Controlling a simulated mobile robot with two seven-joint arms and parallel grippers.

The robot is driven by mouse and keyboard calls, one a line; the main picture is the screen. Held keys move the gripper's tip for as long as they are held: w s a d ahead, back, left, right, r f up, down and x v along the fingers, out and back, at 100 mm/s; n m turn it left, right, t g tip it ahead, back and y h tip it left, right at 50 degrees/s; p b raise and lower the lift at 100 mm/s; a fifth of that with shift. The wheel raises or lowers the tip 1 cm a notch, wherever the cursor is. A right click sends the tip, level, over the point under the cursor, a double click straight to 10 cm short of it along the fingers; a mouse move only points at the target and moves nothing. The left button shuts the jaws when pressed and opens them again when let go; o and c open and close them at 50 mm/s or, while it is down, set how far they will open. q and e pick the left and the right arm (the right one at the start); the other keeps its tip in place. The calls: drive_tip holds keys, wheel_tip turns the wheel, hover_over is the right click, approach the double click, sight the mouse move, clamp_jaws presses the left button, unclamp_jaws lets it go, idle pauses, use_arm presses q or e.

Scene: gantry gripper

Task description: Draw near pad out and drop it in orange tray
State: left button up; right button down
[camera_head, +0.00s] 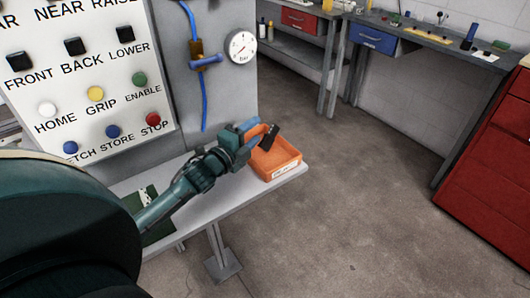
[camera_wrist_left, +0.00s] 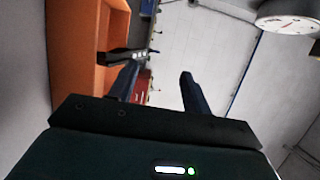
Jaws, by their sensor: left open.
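The orange tray (camera_head: 287,158) stands at the right end of the grey bench and also shows along the left of the left wrist view (camera_wrist_left: 72,65). My left gripper (camera_head: 258,132) is over the tray's near-left side with its blue fingers apart. A small dark block, apparently the pad (camera_head: 269,138), shows at the fingertips over the tray. In the left wrist view the pad (camera_wrist_left: 127,56) is at the tip of the left finger, outside the gap between the fingers (camera_wrist_left: 160,78). I cannot tell whether it touches that finger. My right gripper is not in view.
A panel (camera_head: 95,75) with labelled buttons stands behind the bench (camera_head: 225,200). A gauge (camera_head: 240,47) and a blue-handled valve (camera_head: 206,62) are on the grey wall beside it. Open floor lies to the right, with a red cabinet (camera_head: 490,170) beyond.

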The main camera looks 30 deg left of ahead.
use_arm(q)
drive_tip(key=s, duration=0.8)
drive_tip(key=s+a+b, duration=0.1)
drive_tip(key=s, duration=0.3)
drive_tip(key=shift+s, duration=0.5)
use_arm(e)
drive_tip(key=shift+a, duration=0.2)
